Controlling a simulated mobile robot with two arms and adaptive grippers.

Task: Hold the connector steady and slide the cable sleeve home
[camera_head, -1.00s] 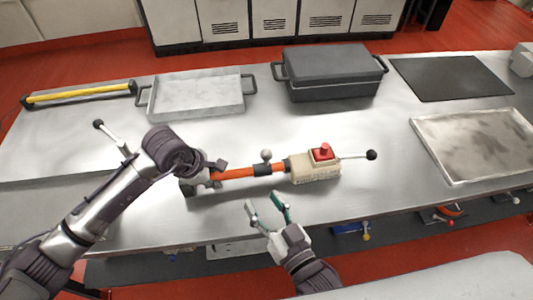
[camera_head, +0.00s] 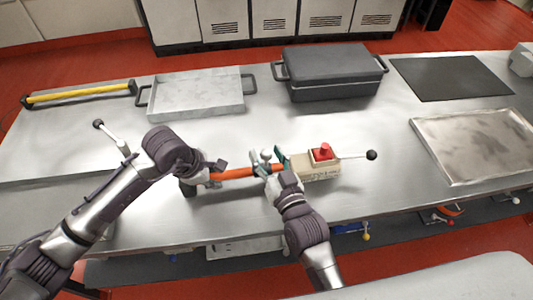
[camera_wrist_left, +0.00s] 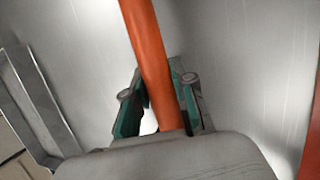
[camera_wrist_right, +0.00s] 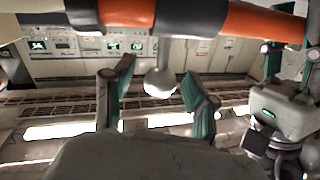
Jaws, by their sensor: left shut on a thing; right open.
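The orange cable (camera_head: 232,173) lies along the bench's front, to the left of the cream connector box (camera_head: 318,172) with its red knob (camera_head: 322,152). My left gripper (camera_wrist_left: 158,88) is shut on the cable near its left end. The black cable sleeve (camera_wrist_right: 192,15) sits around the cable, with a white ball knob (camera_wrist_right: 160,82) on it. Orange shows between the sleeve and a black collar (camera_wrist_right: 84,12) on the connector side. My right gripper (camera_wrist_right: 158,76) is open, its fingers on either side of the ball knob. In the head view this gripper (camera_head: 270,160) largely hides the sleeve.
A black-tipped lever (camera_head: 371,155) sticks out right of the connector box. A grey tray (camera_head: 197,105), a dark lidded case (camera_head: 330,75), a black mat (camera_head: 450,78) and a shallow pan (camera_head: 478,150) stand behind and to the right. Bare bench lies between.

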